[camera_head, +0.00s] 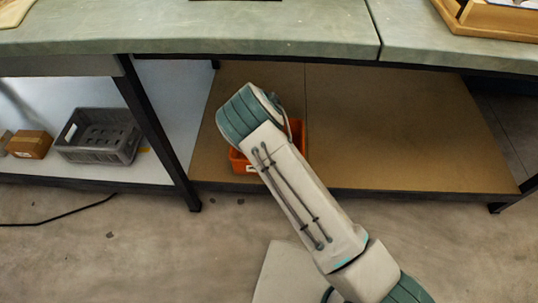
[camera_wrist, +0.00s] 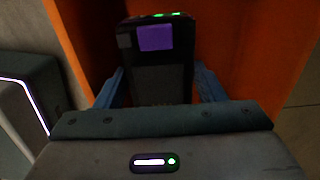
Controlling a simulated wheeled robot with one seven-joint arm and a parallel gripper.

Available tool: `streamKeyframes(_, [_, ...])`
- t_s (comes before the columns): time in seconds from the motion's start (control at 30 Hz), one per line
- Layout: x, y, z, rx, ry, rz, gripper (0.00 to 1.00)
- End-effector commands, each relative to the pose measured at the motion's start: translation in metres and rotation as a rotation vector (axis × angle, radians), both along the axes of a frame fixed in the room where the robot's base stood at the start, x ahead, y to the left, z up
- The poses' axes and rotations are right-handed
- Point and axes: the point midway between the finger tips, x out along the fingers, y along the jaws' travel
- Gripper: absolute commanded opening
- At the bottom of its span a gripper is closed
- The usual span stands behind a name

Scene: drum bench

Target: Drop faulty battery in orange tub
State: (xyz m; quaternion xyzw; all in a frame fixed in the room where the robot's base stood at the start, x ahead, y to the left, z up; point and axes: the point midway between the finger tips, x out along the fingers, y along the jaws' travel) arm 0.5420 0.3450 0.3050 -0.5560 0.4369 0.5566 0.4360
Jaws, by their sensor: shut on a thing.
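The orange tub (camera_head: 298,137) stands on the brown lower shelf under the bench, partly hidden behind my arm. Its orange walls (camera_wrist: 245,45) fill much of the wrist view behind and beside my gripper. My gripper (camera_wrist: 157,85) has its blue fingers shut on a dark battery (camera_wrist: 157,76). The battery has a purple patch and green lights at its far end. It shows against the tub's inside; its height above the tub floor cannot be told. In the head view my arm hides the gripper and the battery.
The green bench top (camera_head: 270,30) overhangs the brown shelf (camera_head: 400,140). A black table leg (camera_head: 160,135) stands left of the tub. A grey crate (camera_head: 98,136) and a cardboard box (camera_head: 30,144) sit on the left shelf. The brown shelf's right part is bare.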

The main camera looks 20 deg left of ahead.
Motion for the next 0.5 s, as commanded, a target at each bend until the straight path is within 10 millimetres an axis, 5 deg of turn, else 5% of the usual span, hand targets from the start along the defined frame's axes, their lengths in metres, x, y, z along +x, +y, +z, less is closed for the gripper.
streamKeyframes(0.33, [0.002, -0.002, -0.044, -0.001, -0.001, -0.003, 0.27])
streamKeyframes(0.5, [0.002, -0.002, -0.048, 0.0, -0.002, -0.004, 0.27])
